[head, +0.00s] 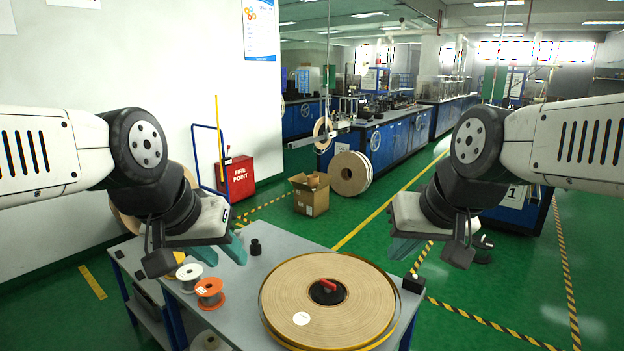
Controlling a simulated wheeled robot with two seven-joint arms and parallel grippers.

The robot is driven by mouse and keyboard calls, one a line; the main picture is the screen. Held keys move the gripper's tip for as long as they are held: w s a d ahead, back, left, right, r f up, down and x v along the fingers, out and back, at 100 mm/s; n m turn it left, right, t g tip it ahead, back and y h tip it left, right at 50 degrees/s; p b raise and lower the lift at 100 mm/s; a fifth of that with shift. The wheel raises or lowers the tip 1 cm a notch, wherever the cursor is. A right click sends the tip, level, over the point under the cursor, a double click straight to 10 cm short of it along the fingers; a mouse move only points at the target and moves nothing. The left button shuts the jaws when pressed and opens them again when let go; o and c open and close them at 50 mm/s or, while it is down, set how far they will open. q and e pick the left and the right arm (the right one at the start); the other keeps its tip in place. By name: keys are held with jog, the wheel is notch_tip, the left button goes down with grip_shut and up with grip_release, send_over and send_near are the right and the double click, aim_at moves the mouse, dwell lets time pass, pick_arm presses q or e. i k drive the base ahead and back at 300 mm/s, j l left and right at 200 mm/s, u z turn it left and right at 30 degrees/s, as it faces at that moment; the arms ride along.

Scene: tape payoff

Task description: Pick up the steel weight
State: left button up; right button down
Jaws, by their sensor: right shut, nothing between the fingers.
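A small dark knobbed piece (255,247), which looks like the steel weight, stands upright on the far part of the grey table (285,243). My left gripper (221,252) is just left of it in the picture, with its two teal fingers apart and nothing seen between them. I cannot tell its exact distance from the piece. My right gripper (405,248) is shut and empty, above and beyond the right side of the table.
A large tape reel (365,300) with a red-handled hub (328,290) fills the table's front. A black block (413,284) sits at the right edge. An orange spool (210,292) and a white-flanged spool (189,275) stand left. A cardboard box (311,198) is on the floor behind.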

aim_at(237, 232)
jog(key=u, duration=0.6)
jog(key=i+j+z, duration=0.1)
jog(key=j, duration=0.4)
jog(key=i+j+z, duration=0.1)
jog(key=j, duration=0.4)
jog(key=i+j+z, duration=0.15)
jog(key=j, duration=0.4)
jog(key=j+z, duration=0.1)
jog(key=j, duration=0.4)
jog(key=i+j+z, duration=0.2)
jog(key=i+j, duration=0.3)
jog(key=i+j+z, duration=0.15)
jog(key=i+j, duration=0.35)
jog(key=i+j+z, duration=0.2)
jog(key=i+j, duration=0.25)
jog(key=j, duration=0.2)
